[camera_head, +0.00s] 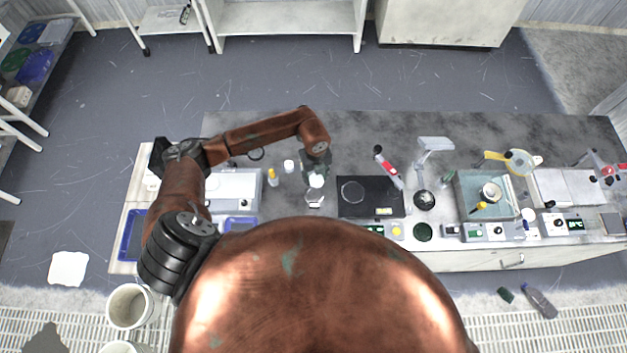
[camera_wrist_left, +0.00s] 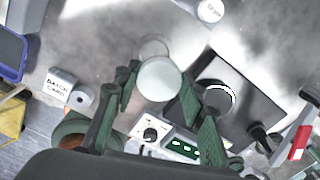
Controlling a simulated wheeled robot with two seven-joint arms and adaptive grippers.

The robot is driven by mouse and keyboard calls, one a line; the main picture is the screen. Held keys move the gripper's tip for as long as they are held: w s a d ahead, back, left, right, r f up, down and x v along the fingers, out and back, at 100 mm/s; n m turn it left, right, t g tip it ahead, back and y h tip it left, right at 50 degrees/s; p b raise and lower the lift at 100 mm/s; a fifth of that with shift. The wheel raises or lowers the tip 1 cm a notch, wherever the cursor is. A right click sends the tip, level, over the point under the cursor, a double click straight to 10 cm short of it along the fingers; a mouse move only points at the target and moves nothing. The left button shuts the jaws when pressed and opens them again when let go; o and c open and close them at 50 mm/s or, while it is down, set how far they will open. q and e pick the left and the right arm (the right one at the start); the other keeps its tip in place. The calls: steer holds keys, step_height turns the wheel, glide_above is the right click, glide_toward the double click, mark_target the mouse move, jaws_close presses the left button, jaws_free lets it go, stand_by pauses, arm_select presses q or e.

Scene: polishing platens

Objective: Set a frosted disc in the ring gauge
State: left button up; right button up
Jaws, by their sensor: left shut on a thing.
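My left gripper (camera_head: 316,174) is shut on a pale frosted disc (camera_head: 316,181), above the bench left of a black plate (camera_head: 372,208). In the left wrist view the disc (camera_wrist_left: 160,80) sits between the green fingers of my left gripper (camera_wrist_left: 158,82). A thin round outline (camera_head: 352,191) lies on the black plate; a bright ring (camera_wrist_left: 218,94) shows there in the wrist view. I cannot tell for sure that this is the ring gauge. A clear round piece (camera_wrist_left: 154,48) shows partly behind the disc. My right gripper is not in view.
A yellow-topped bottle (camera_head: 273,177) and a white-topped jar (camera_head: 289,166) stand left of the gripper. A red-handled tool (camera_head: 387,163) and a lamp-like stand (camera_head: 433,145) stand to the right. The back strip of the bench (camera_head: 360,125) is clear.

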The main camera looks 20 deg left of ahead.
arm_select(q)
steer(key=n, duration=0.1)
steer(key=f+n, duration=0.1)
steer(key=n, duration=0.1)
steer(key=shift+s+a+f+n, duration=0.1)
steer(key=shift+s+f+n, duration=0.1)
steer(key=shift+s+n, duration=0.1)
steer(key=f+n, duration=0.1)
steer(key=n, duration=0.2)
steer(key=shift+s+a+f+p, duration=0.1)
steer(key=shift+s+f+p, duration=0.1)
steer(key=shift+p, duration=0.15)
steer(key=shift+f+b, duration=1.75)
steer(key=shift+f, duration=0.3)
steer(key=shift+f, duration=0.1)
steer(key=shift+f+b, duration=0.3)
steer(key=shift+f, duration=0.2)
steer(key=shift+f, duration=0.35)
steer(key=shift+f, duration=0.25)
